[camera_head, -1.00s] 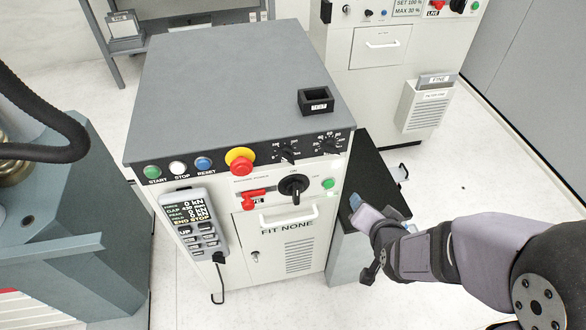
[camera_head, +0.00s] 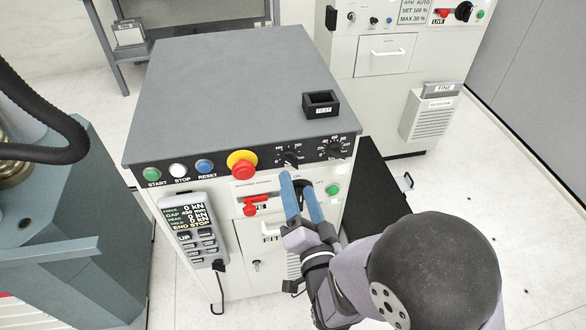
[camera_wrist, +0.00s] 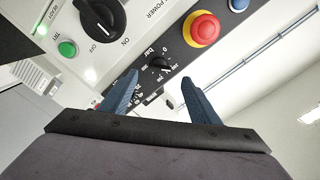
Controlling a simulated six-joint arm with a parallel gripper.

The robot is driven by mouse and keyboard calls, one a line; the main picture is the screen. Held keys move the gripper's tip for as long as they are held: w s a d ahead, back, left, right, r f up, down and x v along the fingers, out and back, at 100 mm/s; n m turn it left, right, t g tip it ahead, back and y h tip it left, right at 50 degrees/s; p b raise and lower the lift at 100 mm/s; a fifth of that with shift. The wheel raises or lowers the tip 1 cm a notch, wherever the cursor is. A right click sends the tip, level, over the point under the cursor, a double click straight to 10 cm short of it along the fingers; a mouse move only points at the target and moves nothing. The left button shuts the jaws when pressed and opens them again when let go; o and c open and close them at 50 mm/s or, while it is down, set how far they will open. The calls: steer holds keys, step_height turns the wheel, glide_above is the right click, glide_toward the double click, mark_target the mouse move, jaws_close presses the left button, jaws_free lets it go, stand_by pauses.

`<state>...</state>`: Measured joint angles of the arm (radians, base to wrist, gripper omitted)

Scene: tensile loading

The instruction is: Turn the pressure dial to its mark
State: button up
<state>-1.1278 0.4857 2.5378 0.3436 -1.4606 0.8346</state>
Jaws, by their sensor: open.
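The pressure dial (camera_head: 289,158) is a small black knob with a white scale on the dark strip of the cabinet front, right of the yellow and red stop button. In the wrist view the dial (camera_wrist: 158,63), with "bar" printed by it, shows just beyond the gap between my fingertips. My gripper (camera_head: 298,180) is open and empty, its blue fingers just below and in front of the dial. In the wrist view my gripper (camera_wrist: 158,79) appears apart from the knob. The exact pointer reading and the mark are too small to tell.
A second black dial (camera_head: 335,147) sits to the right. The large rotary switch (camera_wrist: 100,12) is partly behind my fingers in the head view.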

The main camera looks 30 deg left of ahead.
mark_target(292, 165)
steer(key=shift+p+x, duration=0.7)
steer(key=shift+x, duration=2.65)
steer(key=shift+f, duration=0.1)
steer(key=c, duration=1.1)
